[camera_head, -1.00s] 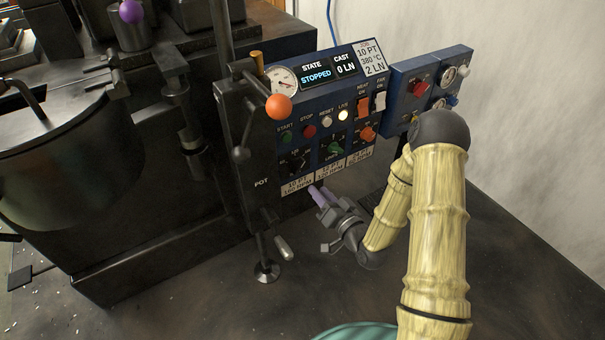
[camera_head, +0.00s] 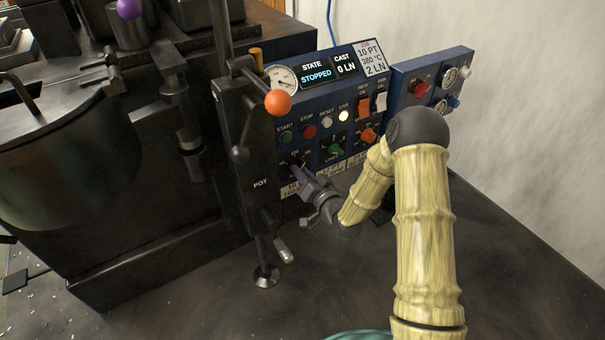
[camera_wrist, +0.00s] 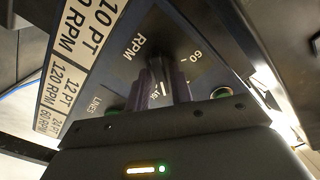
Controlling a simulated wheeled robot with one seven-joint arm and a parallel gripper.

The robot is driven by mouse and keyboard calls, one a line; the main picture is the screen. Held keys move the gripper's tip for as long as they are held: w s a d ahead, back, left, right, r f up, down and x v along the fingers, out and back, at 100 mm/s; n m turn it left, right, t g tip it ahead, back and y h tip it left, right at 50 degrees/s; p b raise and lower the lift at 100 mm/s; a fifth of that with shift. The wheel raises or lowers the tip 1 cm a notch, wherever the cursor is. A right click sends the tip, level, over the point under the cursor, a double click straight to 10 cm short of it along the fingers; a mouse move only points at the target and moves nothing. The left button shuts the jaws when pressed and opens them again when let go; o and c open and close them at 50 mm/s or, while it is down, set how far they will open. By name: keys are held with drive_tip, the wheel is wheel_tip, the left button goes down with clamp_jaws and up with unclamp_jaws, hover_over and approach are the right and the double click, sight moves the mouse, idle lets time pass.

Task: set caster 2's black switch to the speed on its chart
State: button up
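The black switch (camera_wrist: 160,72) is the RPM dial at the lower left of the blue control panel (camera_head: 323,108). In the wrist view the purple fingers of my gripper (camera_wrist: 162,92) stand on either side of it; whether they press on it is unclear. In the head view my gripper (camera_head: 299,172) is at the dial and covers part of it. A "60" mark shows beside the dial, and the fingers hide most of the pointer. The chart (camera_wrist: 78,75) has 10 PT, 12 PT and 24 PT rows; the 10 PT speed is partly cut off.
The job card (camera_head: 371,58) reads 10 PT, 380 °C, 2 LN. The display (camera_head: 316,73) reads STOPPED. The orange-ball lever (camera_head: 278,103) and pot post stand close on the left.

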clamp_jaws()
drive_tip(key=shift+m+p, duration=1.5)
drive_tip(key=shift+m, duration=0.9)
drive_tip(key=shift+o, duration=1.7)
unclamp_jaws()
